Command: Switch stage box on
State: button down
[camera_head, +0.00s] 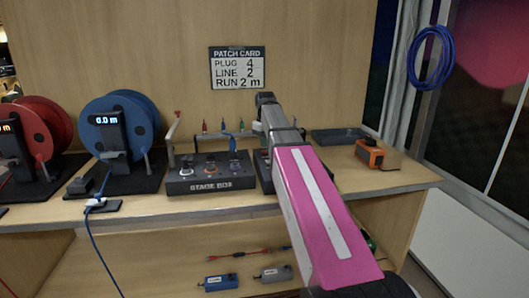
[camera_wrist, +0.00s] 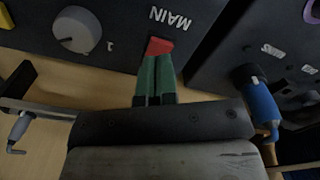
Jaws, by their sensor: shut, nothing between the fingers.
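The box labelled STAGE BOX (camera_head: 212,185) sits on the counter, with several round sockets on top. A second dark box (camera_wrist: 110,22) fills the upper left of the wrist view. It carries a light knob (camera_wrist: 76,30) and an upside-down MAIN label. A small red piece (camera_wrist: 159,46) lies beside that label. My gripper (camera_wrist: 156,75) has green fingers, shut with nothing between them, their tips right at the red piece. I cannot tell whether they press on it or which way it is tilted. In the head view my pink arm hides most of this second box.
A blue plug (camera_wrist: 262,100) stands near the fingers. A blue cable reel (camera_head: 120,130) and a red one (camera_head: 33,140) stand left. A patch card (camera_head: 238,68) hangs behind. A grey tray (camera_head: 338,136) and an orange device (camera_head: 371,154) sit right. The shelf below holds small boxes.

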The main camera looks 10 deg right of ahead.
aim_at(265, 151)
jog(key=shift+f, duration=1.25)
dwell(0.9)
jog(key=shift+r, duration=3.5)
